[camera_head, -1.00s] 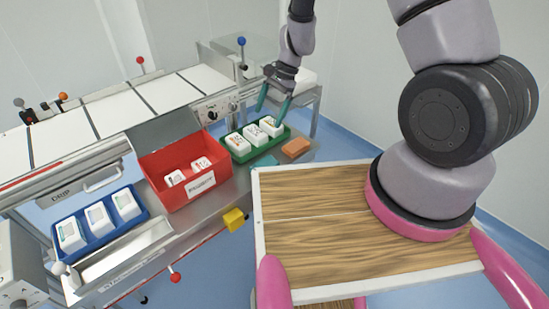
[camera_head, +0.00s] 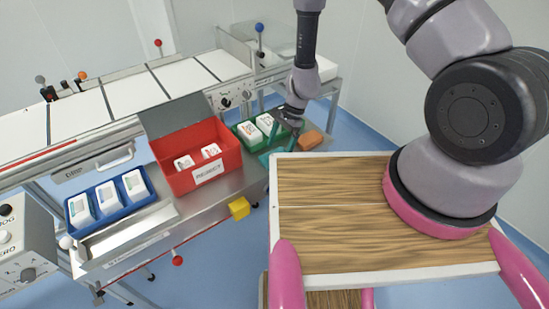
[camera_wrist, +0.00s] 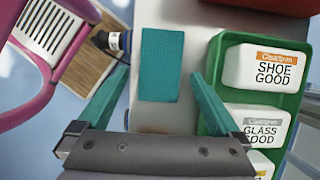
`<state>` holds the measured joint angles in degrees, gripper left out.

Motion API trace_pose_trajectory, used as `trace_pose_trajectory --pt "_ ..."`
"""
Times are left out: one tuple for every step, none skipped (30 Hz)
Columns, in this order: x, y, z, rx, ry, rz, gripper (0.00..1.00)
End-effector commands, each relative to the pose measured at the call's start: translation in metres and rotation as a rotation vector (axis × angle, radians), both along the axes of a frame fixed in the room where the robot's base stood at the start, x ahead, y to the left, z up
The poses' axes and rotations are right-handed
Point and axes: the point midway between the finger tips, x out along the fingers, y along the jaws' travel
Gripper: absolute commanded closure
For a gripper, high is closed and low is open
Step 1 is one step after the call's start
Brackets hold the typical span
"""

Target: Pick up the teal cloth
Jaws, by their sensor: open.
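The teal cloth (camera_wrist: 161,66) lies flat on the grey metal shelf in the wrist view, a small rectangle just ahead of and between my fingers. My gripper (camera_wrist: 155,97) is open and empty, with teal fingers spread wide on both sides. In the head view my gripper (camera_head: 279,137) points down over the right end of the shelf, beside the green tray. The cloth (camera_head: 265,158) shows only in part there, next to the wooden top's corner.
The green tray (camera_wrist: 215,60) with white packs stands close to my right finger in the wrist view. A red reject bin (camera_head: 228,158), a blue tray (camera_head: 150,187), an orange block (camera_head: 311,140) and a yellow block (camera_head: 239,208) are around the shelf.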

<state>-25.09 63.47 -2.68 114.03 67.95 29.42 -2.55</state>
Motion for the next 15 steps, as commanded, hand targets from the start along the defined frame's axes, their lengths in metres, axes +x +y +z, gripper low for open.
trace_pose_trajectory --pt "-0.002 0.003 -0.008 0.000 0.001 0.000 0.00" --pt "-0.003 0.004 -0.012 0.000 0.001 0.000 0.00" --pt "-0.004 0.005 -0.016 0.000 0.000 0.001 0.00" --pt "-0.004 0.006 -0.018 0.000 0.000 0.002 0.00" --pt "-0.004 0.007 -0.019 0.000 0.000 0.001 0.00" --pt "-0.005 0.007 -0.021 0.000 0.000 0.000 0.00" --pt "-0.005 0.008 -0.022 0.000 0.000 0.000 0.00" --pt "-0.005 0.008 -0.022 0.001 -0.001 0.001 0.00" --pt "-0.005 0.008 -0.022 0.000 -0.002 0.001 0.00" --pt "-0.005 0.008 -0.022 0.000 -0.002 0.001 0.00" --pt "-0.005 0.008 -0.022 0.000 -0.002 0.001 0.00" --pt "-0.004 0.008 -0.021 0.000 -0.002 0.001 0.00" --pt "-0.005 0.008 -0.021 0.000 -0.002 0.001 0.04" --pt "-0.005 0.008 -0.021 0.000 -0.002 0.001 0.15" --pt "-0.005 0.008 -0.021 0.000 -0.002 0.001 0.31"
